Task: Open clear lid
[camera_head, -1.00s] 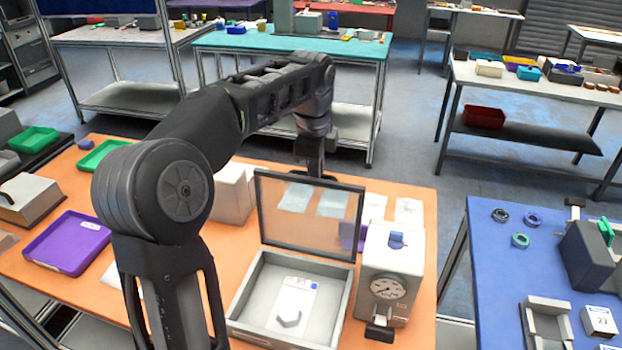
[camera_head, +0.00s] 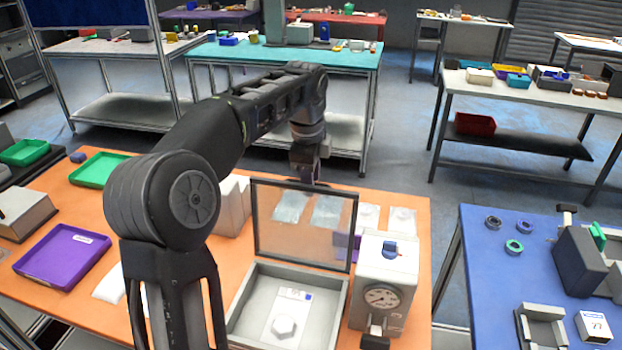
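The clear lid (camera_head: 303,228) has a dark frame and stands upright, raised at the back of a grey open box (camera_head: 337,312). Inside the box lie a white card and a pale hexagonal piece (camera_head: 284,327). My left gripper (camera_head: 306,181) is at the far side of the lid, by its top edge. Its fingertips are small and partly hidden behind the lid, so I cannot tell whether they are open or touch it. My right gripper is not in view.
A grey device with a round dial (camera_head: 381,298) stands right of the box. White boxes (camera_head: 233,204) stand behind it to the left. Purple (camera_head: 62,256) and green (camera_head: 98,169) trays lie on the orange table's left. A blue table (camera_head: 480,270) is at right.

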